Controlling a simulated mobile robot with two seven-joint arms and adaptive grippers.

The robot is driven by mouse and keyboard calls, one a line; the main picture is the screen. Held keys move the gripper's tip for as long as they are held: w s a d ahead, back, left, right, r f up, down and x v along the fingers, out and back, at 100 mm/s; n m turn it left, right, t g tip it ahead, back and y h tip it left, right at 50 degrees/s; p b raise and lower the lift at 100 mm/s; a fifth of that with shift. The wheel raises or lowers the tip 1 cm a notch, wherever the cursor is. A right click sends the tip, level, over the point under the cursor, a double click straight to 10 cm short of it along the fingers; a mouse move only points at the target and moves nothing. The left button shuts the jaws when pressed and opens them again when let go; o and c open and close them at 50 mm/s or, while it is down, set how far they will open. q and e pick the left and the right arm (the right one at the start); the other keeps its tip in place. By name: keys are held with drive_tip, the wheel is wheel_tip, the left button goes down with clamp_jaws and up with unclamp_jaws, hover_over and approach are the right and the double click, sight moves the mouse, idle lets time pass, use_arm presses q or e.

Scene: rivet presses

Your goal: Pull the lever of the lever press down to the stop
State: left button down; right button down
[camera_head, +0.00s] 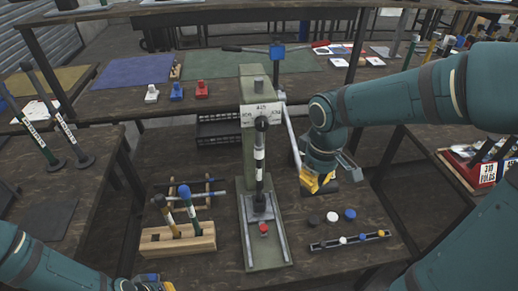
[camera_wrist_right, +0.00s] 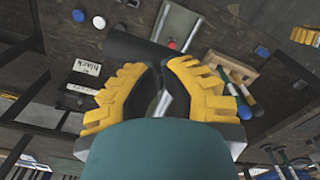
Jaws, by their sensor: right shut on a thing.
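The lever press has a green column (camera_head: 249,150) on a grey base (camera_head: 279,243), with a white label near its top. Its lever, a thin silver bar (camera_head: 291,130), slopes down from the column's top right toward my right gripper (camera_head: 318,183). That gripper, with yellow fingers, is right of the column above the table. In the right wrist view the fingers (camera_wrist_right: 160,95) are shut on a silver bar (camera_wrist_right: 166,101), which I take for the lever. The lever's end is partly hidden. My left gripper (camera_head: 150,284) is only partly visible at the bottom edge.
A wooden block (camera_head: 178,239) with upright tools stands left of the press. Several caps and a narrow tray (camera_head: 350,241) lie to its right. A red part (camera_head: 264,230) is on the press base. A back bench holds coloured mats (camera_head: 135,71).

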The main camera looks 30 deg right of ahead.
drive_tip(key=shift+f, duration=0.15)
drive_tip(key=shift+w+d+f, duration=0.1)
drive_tip(key=shift+w+f, duration=0.15)
drive_tip(key=shift+f, duration=0.7)
idle(0.3)
drive_tip(key=r+p, duration=0.1)
drive_tip(key=r, duration=0.1)
drive_tip(key=r+p, duration=0.2)
drive_tip(key=s+r+p, duration=0.1)
drive_tip(key=r+p, duration=0.1)
drive_tip(key=shift+a, duration=0.2)
drive_tip(key=w+d+r+p, duration=0.1)
drive_tip(key=w+r+p, duration=0.2)
drive_tip(key=r+p, duration=0.6)
drive_tip(key=w+d+r+p, duration=0.1)
drive_tip(key=w+r+p, duration=0.2)
drive_tip(key=r+p, duration=0.6)
drive_tip(key=shift+r, duration=4.7)
drive_tip(key=shift+s, duration=0.1)
